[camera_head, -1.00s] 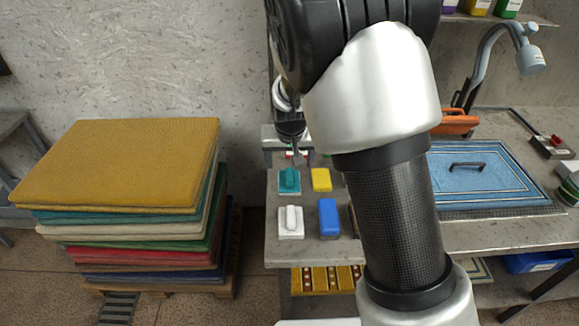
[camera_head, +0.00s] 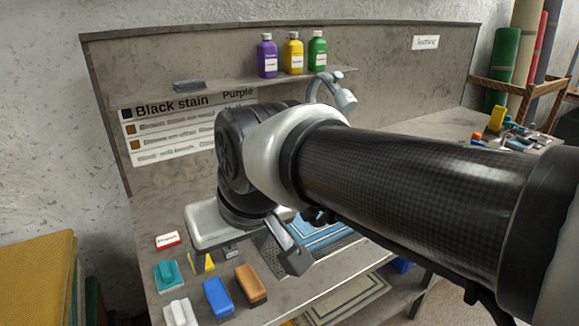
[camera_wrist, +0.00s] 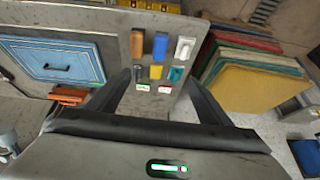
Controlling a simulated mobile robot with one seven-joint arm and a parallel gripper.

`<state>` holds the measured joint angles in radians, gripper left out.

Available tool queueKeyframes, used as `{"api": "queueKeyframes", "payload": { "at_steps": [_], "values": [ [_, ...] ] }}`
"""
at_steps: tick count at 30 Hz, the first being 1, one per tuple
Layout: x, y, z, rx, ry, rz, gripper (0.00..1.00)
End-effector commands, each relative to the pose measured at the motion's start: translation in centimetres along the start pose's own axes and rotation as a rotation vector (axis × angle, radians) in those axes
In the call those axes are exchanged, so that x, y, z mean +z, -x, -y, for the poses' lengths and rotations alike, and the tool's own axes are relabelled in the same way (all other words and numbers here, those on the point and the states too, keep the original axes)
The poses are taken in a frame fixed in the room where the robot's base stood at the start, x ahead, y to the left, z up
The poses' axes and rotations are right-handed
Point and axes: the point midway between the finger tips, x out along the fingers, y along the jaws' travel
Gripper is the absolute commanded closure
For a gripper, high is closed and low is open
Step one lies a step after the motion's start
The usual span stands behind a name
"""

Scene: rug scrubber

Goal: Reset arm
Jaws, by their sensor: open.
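My arm reaches in from the right edge of the head view, and its end hangs over the workbench (camera_head: 150,298). My gripper (camera_head: 296,262) shows only partly there, with a finger pointing down. In the wrist view, my gripper (camera_wrist: 158,78) has its two fingers spread wide apart with nothing between them touching. Beyond the fingertips lie a blue sponge (camera_wrist: 159,46), an orange sponge (camera_wrist: 137,44), a white brush (camera_wrist: 185,48), a teal brush (camera_wrist: 176,74) and a yellow block (camera_wrist: 155,72), all apart from the gripper. My arm hides part of the bench in the head view.
A blue rug (camera_wrist: 50,58) lies on the bench, and a rug stack (camera_wrist: 250,90) stands beside it, topped by a yellow rug (camera_head: 38,285). Purple, yellow and green bottles (camera_head: 293,52) stand on a shelf. A lamp-like fixture (camera_head: 338,95) rises behind my arm.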

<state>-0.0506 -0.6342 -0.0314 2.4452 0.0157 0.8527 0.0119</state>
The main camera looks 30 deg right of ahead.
Motion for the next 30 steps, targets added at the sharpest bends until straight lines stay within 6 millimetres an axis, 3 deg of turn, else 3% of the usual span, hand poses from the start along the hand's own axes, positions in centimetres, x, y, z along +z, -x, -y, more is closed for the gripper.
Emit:
{"api": "queueKeyframes", "payload": {
  "at_steps": [3,8,15,21,30],
  "values": [
    [2.0,1.1,-0.7,0.031,0.006,-0.014,0.27],
    [2.7,1.3,-0.9,0.043,0.009,-0.013,0.27],
    [2.5,1.6,-0.9,0.041,0.009,-0.014,0.27],
    [0.8,4.9,-0.8,0.040,0.009,-0.014,0.27],
    [0.8,4.9,-0.8,0.040,0.009,-0.014,0.27]
  ]
}}
